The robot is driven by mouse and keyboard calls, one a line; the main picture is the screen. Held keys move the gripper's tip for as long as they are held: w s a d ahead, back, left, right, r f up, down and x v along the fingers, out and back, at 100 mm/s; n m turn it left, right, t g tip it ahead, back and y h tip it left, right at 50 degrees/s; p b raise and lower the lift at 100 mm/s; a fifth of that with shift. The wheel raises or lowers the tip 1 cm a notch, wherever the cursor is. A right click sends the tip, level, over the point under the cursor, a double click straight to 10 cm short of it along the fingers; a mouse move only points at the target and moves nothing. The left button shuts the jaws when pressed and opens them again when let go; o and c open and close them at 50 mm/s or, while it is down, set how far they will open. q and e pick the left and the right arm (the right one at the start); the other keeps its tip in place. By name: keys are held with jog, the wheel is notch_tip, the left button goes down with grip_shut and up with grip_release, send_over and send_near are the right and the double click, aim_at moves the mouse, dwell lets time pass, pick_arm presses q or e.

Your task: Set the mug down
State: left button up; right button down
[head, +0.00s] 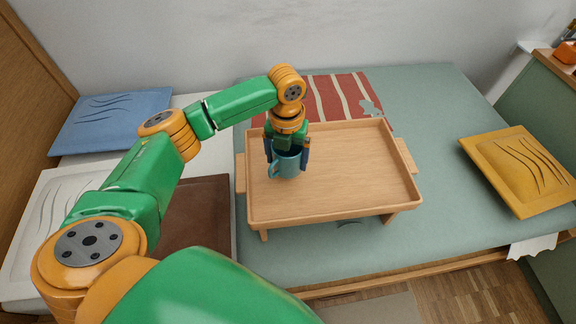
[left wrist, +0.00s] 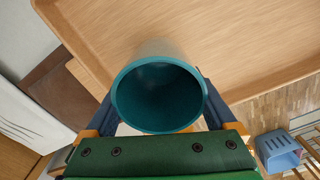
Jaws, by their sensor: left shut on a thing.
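A teal mug (head: 287,165) with its handle to the left is over the left half of a wooden bed tray (head: 345,208). My left gripper (head: 288,158) points down with a finger on each side of the mug and is shut on it. In the left wrist view the mug (left wrist: 158,95) is upright and looks empty, its open rim facing the camera. I cannot tell whether its base touches the tray. The tray surface (left wrist: 215,35) around it is bare. My right gripper is not in view.
The tray stands on short legs on a bed with a green cover (head: 425,100). A yellow cushion (head: 520,170) lies to the right, a brown cushion (head: 195,218) to the left. A raised rim (head: 405,165) runs around the tray, whose right half is free.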

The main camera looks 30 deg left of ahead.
aim_at(287, 165)
pick_arm(q)
jog(key=f, duration=0.4)
jog(key=shift+w+a, duration=0.15)
jog(key=shift+w, duration=0.2)
jog(key=shift+f, duration=0.1)
jog(key=o, duration=1.4)
notch_tip(287, 165, up, 12)
jog(key=shift+r+p, duration=0.2)
jog(key=shift+p, duration=0.35)
jog(key=shift+s+f, duration=0.1)
